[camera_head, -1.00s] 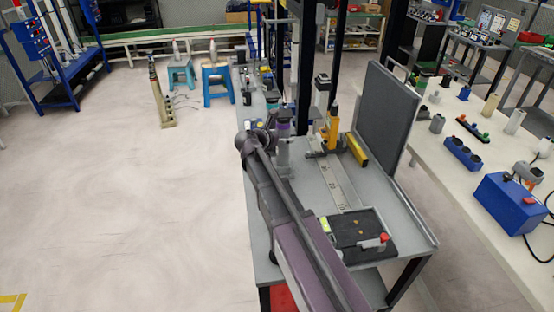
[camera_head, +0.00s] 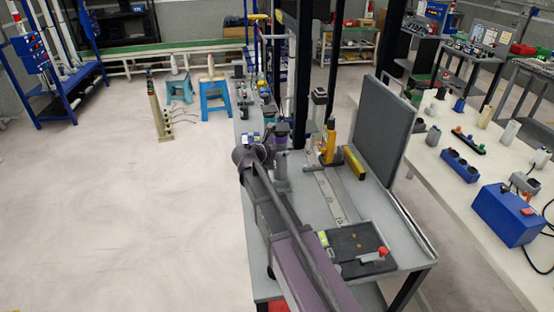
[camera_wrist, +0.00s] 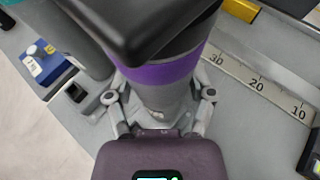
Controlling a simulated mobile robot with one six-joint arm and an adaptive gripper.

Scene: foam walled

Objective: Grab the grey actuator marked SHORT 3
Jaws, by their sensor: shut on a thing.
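The grey actuator (camera_wrist: 165,98) is an upright grey cylinder with a purple band and a black top, large in the wrist view. It also shows in the head view (camera_head: 282,166), at the left side of the grey bench. My gripper (camera_wrist: 161,112) is shut on its lower body, with one finger on each side; in the head view my gripper (camera_head: 262,154) comes from the near side. No SHORT 3 marking is readable on the side that shows. I cannot tell whether its base touches the bench.
A ruler strip (camera_wrist: 258,83) lies right of the actuator. A blue labelled block (camera_wrist: 45,62) sits to the left. A yellow fixture (camera_head: 328,143), an upright dark panel (camera_head: 381,132) and a black control box (camera_head: 352,248) stand on the bench. Open floor lies left.

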